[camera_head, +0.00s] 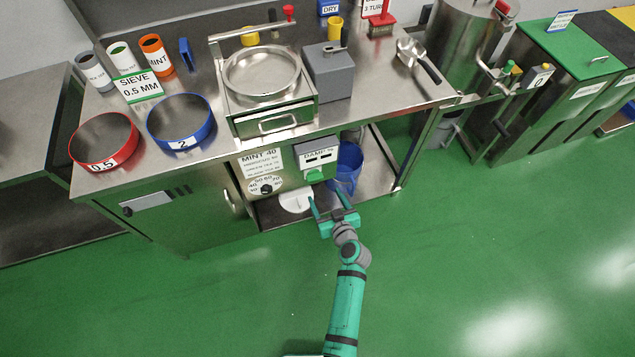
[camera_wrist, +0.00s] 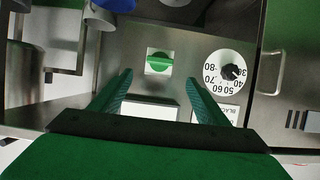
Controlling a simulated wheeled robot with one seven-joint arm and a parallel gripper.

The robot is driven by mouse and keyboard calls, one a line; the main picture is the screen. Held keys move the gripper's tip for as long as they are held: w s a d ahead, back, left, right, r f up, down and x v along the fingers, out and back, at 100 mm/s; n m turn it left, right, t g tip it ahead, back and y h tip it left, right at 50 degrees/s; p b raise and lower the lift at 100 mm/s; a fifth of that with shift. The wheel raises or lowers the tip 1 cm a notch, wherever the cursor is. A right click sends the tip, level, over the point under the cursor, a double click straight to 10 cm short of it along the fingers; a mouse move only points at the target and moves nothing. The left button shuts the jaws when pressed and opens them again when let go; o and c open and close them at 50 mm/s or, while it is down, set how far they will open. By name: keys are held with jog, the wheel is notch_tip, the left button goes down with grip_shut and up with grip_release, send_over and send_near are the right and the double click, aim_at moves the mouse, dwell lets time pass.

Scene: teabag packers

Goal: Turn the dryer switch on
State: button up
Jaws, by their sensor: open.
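The dryer switch is a green round knob with a bar across it (camera_wrist: 159,62) on a pale square plate, and in the wrist view its bar lies roughly level. In the head view the green knob (camera_head: 314,176) sits on the cabinet front below a grey panel marked DAMP % (camera_head: 318,156). My gripper (camera_head: 325,200) is open and empty, in front of and below the knob, apart from it. In the wrist view my two fingers (camera_wrist: 161,80) stand spread, with the knob ahead between their tips. I cannot tell whether the switch is on.
A numbered dial (camera_head: 267,188) is left of the knob; it also shows in the wrist view (camera_wrist: 226,72). A blue bucket (camera_head: 348,168) stands right of the panel on the lower shelf. A sieve machine (camera_head: 262,75) is on the table above. The green floor (camera_head: 440,260) is clear.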

aim_at(316, 179)
jog(key=x, duration=1)
jog(key=shift+f, duration=0.1)
jog(key=shift+c, duration=0.6)
jog(key=c, duration=0.9)
